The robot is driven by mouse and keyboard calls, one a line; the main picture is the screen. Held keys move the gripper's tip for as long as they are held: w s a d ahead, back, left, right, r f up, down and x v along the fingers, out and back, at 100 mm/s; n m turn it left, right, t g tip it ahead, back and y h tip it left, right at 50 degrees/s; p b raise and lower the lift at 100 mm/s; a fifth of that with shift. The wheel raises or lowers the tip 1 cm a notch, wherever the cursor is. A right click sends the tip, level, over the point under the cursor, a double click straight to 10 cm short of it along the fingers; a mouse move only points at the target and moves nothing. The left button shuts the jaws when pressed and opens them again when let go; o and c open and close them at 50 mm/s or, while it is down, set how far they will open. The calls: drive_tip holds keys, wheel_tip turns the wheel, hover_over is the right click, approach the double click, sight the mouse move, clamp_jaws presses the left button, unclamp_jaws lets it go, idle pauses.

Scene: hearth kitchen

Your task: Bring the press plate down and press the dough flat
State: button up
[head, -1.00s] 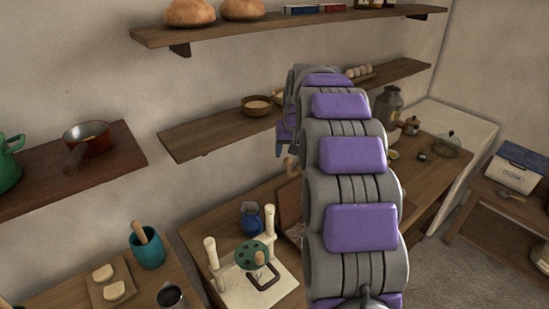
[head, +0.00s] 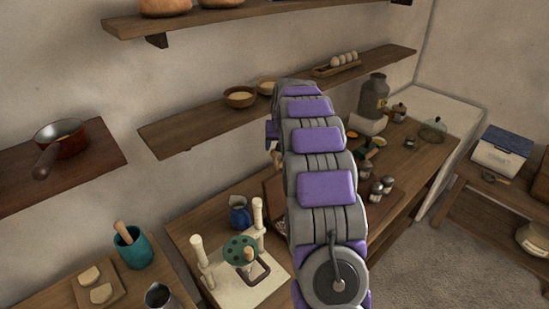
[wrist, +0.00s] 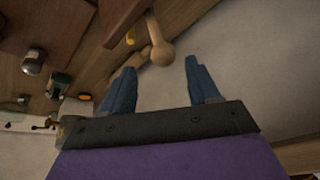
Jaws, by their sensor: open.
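The press stands in the head view on the near wooden counter. It has a pale base (head: 225,293), two cream posts (head: 203,262) and a round green plate (head: 236,244) with dark holes and a wooden knob. A dark square loop (head: 258,272) lies on the base beside the plate. I cannot make out dough under the plate. My gripper (wrist: 162,82) is open and empty in the wrist view, its blue fingers apart. A wooden piece with a rounded end (wrist: 162,52) shows beyond and between the fingertips. My arm hides most of my gripper in the head view.
A blue jug (head: 239,215) stands close behind the press. A teal pot (head: 132,247), a board with pale pieces (head: 97,287) and a metal jug (head: 160,296) are to its left. Shelves with bowls (head: 240,97) run along the wall above.

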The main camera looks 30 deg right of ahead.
sight(273, 157)
drive_tip(key=x, duration=0.8)
drive_tip(key=shift+a+f+b, duration=0.15)
drive_tip(key=shift+a+b, duration=0.2)
drive_tip(key=shift+a, duration=0.05)
drive_tip(key=shift+d, duration=0.45)
drive_tip(key=shift+c, duration=1.2)
drive_tip(key=shift+w+a, duration=0.1)
drive_tip(key=shift+a, duration=0.15)
drive_tip(key=c, duration=0.4)
clamp_jaws()
